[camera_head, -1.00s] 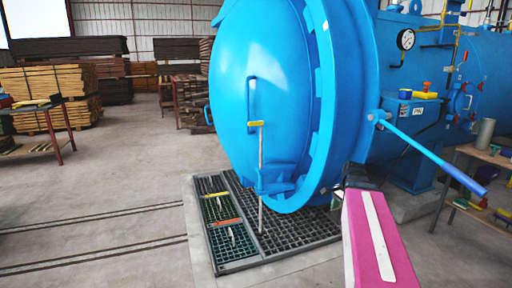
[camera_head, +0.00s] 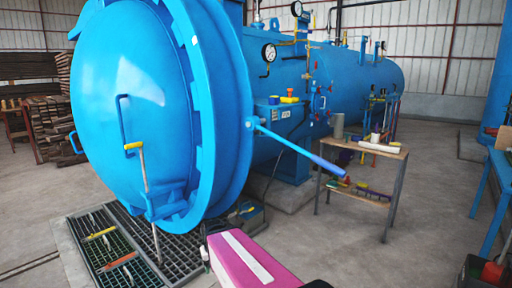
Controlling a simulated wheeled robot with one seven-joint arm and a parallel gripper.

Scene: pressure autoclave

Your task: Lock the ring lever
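The ring lever (camera_head: 300,148) is a long blue bar with a thicker blue handle at its end. It sticks out to the right and slightly down from the locking ring (camera_head: 215,90) of the big blue autoclave. The domed blue door (camera_head: 125,80) stands at the ring's front, with a handle and a yellow-topped rod (camera_head: 145,165) on it. Whether door and ring are locked cannot be told. My magenta arm link shows at the bottom middle, below and apart from the lever. I cannot make out my gripper or its fingers.
A small wooden table (camera_head: 372,149) with bottles and tools stands right of the lever's end. A floor grate (camera_head: 120,250) lies under the door. A blue bench (camera_head: 497,170) stands at the right edge. The floor between table and bench is clear.

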